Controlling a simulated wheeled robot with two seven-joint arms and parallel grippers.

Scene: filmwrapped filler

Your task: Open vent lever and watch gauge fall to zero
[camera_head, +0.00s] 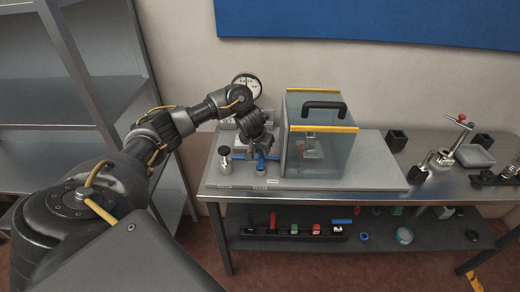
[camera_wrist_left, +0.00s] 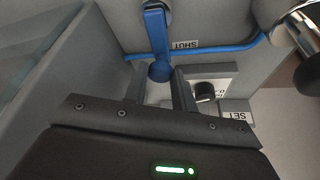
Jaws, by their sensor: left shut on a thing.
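The blue vent lever (camera_wrist_left: 155,30) shows in the left wrist view, its round knob end between the fingers of my left gripper (camera_wrist_left: 160,78). The gripper is shut on this end. A label reading SHUT (camera_wrist_left: 184,44) is beside the lever, upside down in the picture. In the head view my left gripper (camera_head: 260,146) is at the left of the bench unit, over blue parts that are partly hidden. The round white gauge (camera_head: 244,80) stands behind my left wrist, which covers part of its dial; its reading is too small to tell. My right gripper is not in view.
A clear box with yellow edges and a black handle (camera_head: 323,105) stands close right of my gripper. A black-knobbed metal fitting (camera_head: 225,160) is to its left. A black knob (camera_wrist_left: 204,90) and SET label (camera_wrist_left: 237,114) are near my fingers. Metal shelves (camera_head: 60,100) flank my arm.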

